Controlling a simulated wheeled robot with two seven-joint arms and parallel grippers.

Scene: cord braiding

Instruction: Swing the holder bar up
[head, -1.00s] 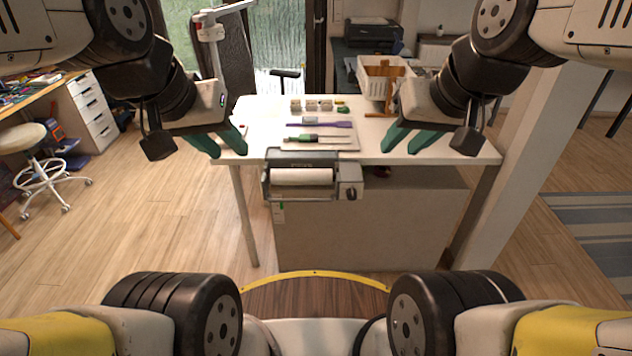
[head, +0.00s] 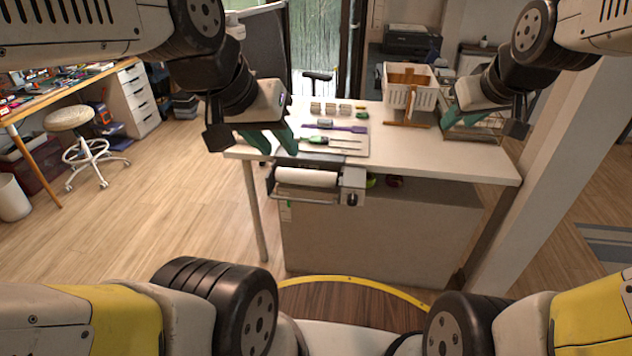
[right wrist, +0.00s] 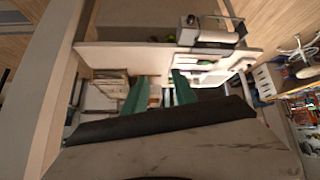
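A clamp-on roller unit (head: 352,184) with a white roll (head: 305,177) is fixed to the table's front edge. A thin metal bar (head: 300,200), apparently the holder bar, runs low across its front, below the roll. My left gripper (head: 279,150) is open, its green fingers apart and empty, above the table edge at the unit's left end. I cannot tell whether it touches the unit. My right gripper (head: 450,134) is over the table's right part; the right wrist view shows its fingers (right wrist: 158,80) apart and empty. The unit (right wrist: 208,32) also shows there, at the top.
The white table (head: 440,157) carries small blocks (head: 330,108), a purple tool (head: 345,128) and a green-handled tool (head: 320,140) on a board. A white basket (head: 408,90) and a wire rack (head: 470,125) stand at the right.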

